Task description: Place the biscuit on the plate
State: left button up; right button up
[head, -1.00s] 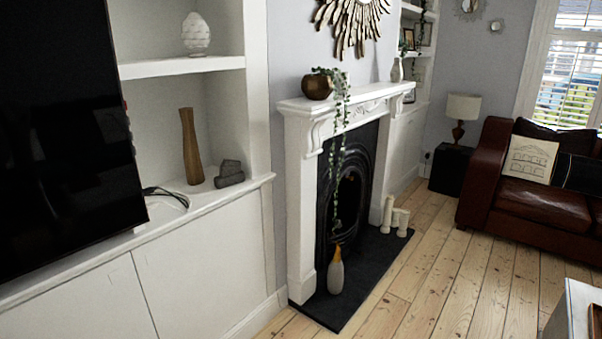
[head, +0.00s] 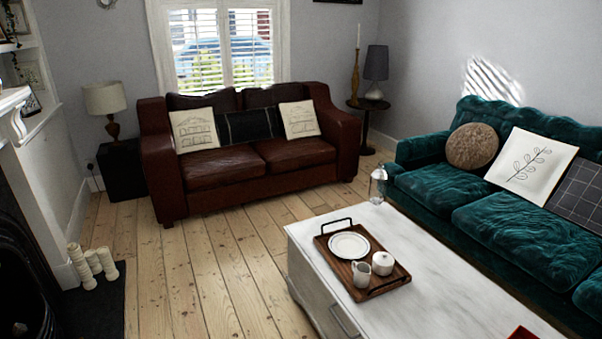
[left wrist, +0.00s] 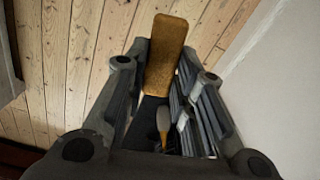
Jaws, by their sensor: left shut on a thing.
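The biscuit (left wrist: 166,50) is a golden-brown, flat, oblong piece in the left wrist view. My left gripper (left wrist: 163,64) is shut on one end of it, and the other end sticks out past the fingertips. The plate (head: 349,246) is white and round with a darker ring. In the head view it lies on a wooden tray (head: 365,290) on the white coffee table. Neither gripper shows in the head view, and my right gripper is in no view.
A small white jug (head: 362,273) and a lidded white pot (head: 383,262) stand on the tray beside the plate. The coffee table (head: 440,270) stands before a teal sofa (head: 520,220). Bare floorboards (head: 200,270) lie open left of the table.

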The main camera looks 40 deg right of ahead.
aim_at(349, 246)
jog(key=i+l+z, duration=0.1)
jog(key=i+z, duration=0.2)
jog(key=i, duration=0.45)
jog(key=i+j+z, duration=0.1)
jog(key=i+z, duration=0.15)
jog(key=i, duration=0.45)
jog(key=i+z, duration=0.35)
jog(key=z, duration=0.15)
jog(key=i+j+z, duration=0.15)
jog(key=i+z, duration=0.3)
jog(key=i+j+z, duration=0.2)
jog(key=z, duration=0.3)
jog(key=i+j+z, duration=0.1)
jog(key=z, duration=0.4)
jog(key=i+j+z, duration=0.25)
jog(key=z, duration=0.2)
jog(key=i+j+z, duration=0.2)
jog(key=z, duration=0.3)
jog(key=i+j+z, duration=0.1)
jog(key=j+z, duration=0.4)
jog(key=l, duration=0.1)
